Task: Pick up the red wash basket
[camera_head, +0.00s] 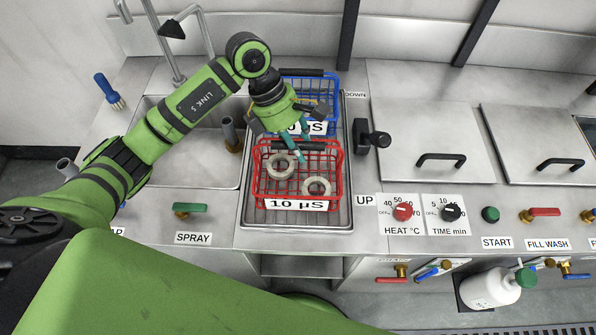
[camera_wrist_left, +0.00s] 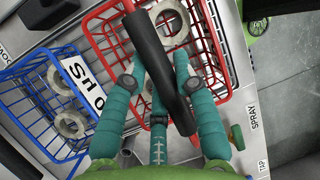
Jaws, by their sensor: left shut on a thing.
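The red wash basket (camera_head: 337,181) stands on a metal tray in the head view, with pale rings inside and a "10 µS" label on its front. Its black handle (camera_head: 307,146) runs along the far side. My left gripper (camera_head: 296,155) comes down from above onto that handle and is shut on it. In the left wrist view, the teal fingers (camera_wrist_left: 158,95) lie around the black handle (camera_wrist_left: 160,65), with the red basket (camera_wrist_left: 105,28) beyond. The basket appears level and resting on the tray. My right gripper is in neither view.
A blue basket (camera_head: 325,84) stands right behind the red one, also with rings inside in the wrist view. A sink (camera_head: 190,165) with a tap lies to the left. A black lever (camera_head: 377,139), lids and knobs are to the right.

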